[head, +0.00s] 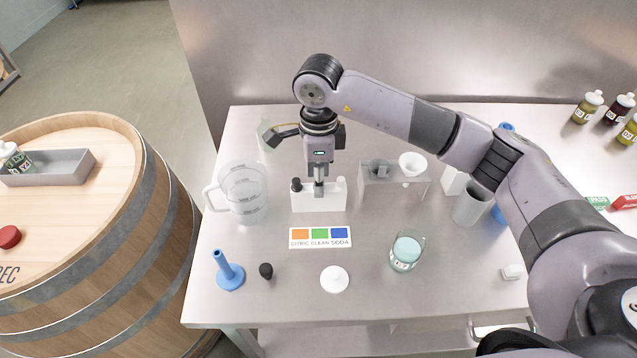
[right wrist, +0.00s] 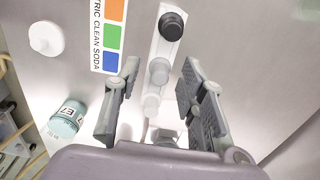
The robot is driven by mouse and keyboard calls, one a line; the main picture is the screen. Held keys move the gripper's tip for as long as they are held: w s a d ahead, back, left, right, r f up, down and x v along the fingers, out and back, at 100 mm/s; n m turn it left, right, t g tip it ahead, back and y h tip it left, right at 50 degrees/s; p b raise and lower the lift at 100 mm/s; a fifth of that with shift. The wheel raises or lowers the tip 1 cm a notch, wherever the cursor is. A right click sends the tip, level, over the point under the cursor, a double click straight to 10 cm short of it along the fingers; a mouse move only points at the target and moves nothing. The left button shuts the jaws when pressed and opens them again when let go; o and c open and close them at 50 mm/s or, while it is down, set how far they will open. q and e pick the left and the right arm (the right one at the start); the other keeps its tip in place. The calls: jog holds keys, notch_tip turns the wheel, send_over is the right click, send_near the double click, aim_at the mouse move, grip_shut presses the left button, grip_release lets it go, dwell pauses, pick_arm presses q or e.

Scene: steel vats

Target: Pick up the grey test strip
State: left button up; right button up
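My right gripper (head: 319,188) points down over a white block-shaped holder (head: 318,203) near the back of the steel table. In the right wrist view the right gripper (right wrist: 160,98) has its two fingers spread apart. Between and beyond them lies the holder (right wrist: 157,48), with a black round top (right wrist: 171,26) and pale round tops in a row. I cannot tell which of these is the grey test strip; none stands out clearly as a strip. A small grey piece (right wrist: 165,138) shows low between the fingers, and I cannot tell whether it belongs to the gripper. My left gripper is out of view.
A colour card (head: 320,238) lies in front of the holder. A clear jug (head: 243,192) stands left, a grey stand with a funnel (head: 411,164) right. A blue-based stand (head: 229,272), white disc (head: 334,279) and teal-filled jar (head: 406,252) sit in front.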

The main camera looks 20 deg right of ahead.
jog(key=c, duration=0.6)
jog(key=shift+r, duration=0.1)
